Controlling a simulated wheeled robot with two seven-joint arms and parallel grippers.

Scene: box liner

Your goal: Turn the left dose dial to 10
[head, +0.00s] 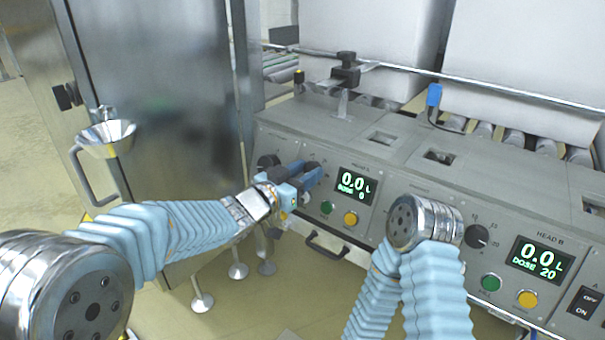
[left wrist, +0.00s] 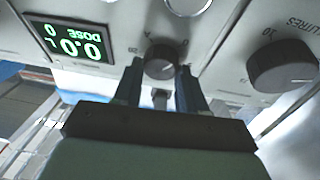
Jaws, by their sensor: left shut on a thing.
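The left dose dial (left wrist: 160,62), a dark round knob, sits between the two fingers of my left gripper (left wrist: 160,86) in the left wrist view. The gripper is shut on it. In the head view my left gripper (head: 302,178) reaches the sloped grey panel and covers the dial. The display (head: 355,187) to the right of it reads 0.0 L and DOSE 0; it also shows upside down in the left wrist view (left wrist: 72,42). My right gripper is not in view.
Another dark knob (left wrist: 282,66) is close beside the gripped dial. Head B has its own dial (head: 477,236) and a display (head: 535,260) reading DOSE 20. Green (head: 327,208) and yellow (head: 351,219) buttons sit below the left display. A metal funnel (head: 106,138) is at left.

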